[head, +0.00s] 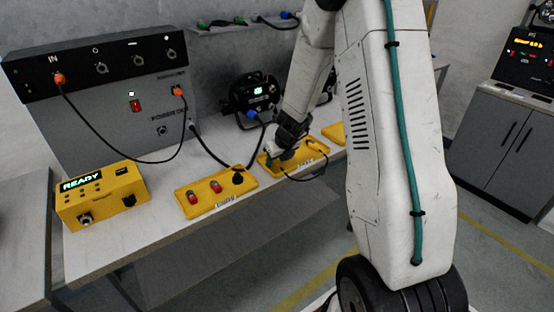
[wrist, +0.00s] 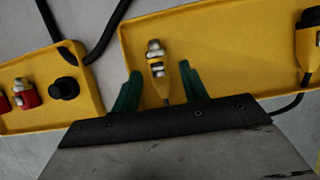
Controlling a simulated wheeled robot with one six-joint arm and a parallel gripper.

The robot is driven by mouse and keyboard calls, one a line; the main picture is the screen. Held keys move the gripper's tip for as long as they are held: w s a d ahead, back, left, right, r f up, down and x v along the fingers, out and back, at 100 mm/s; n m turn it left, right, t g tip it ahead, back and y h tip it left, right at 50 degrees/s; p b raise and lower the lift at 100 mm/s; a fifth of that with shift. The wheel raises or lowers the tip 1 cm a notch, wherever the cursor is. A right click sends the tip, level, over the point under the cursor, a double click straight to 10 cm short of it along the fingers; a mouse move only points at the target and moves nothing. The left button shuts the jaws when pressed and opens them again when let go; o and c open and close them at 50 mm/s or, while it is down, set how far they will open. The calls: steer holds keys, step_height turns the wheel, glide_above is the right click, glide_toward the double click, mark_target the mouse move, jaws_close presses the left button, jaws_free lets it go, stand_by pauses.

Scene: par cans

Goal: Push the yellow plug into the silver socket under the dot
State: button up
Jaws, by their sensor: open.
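My gripper (head: 277,152) is low over a yellow tray (head: 264,163) on the bench. In the wrist view its green fingers (wrist: 161,88) are open, one on each side of a plug (wrist: 166,84) with a yellow body, striped collar and silver tip. I see gaps beside the plug. My gripper hides this plug in the head view. Silver sockets sit in a black panel at the upper left.
A second yellow-and-black plug (wrist: 309,42) with a cable lies at the tray's right. Orange plugs (head: 60,78) join a black cable on the panel and power box. A READY box (head: 100,197) and a button box (head: 216,193) stand on the bench.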

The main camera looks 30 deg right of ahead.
mark_target(277, 161)
jaws_close()
steer(key=shift+r, duration=2.5)
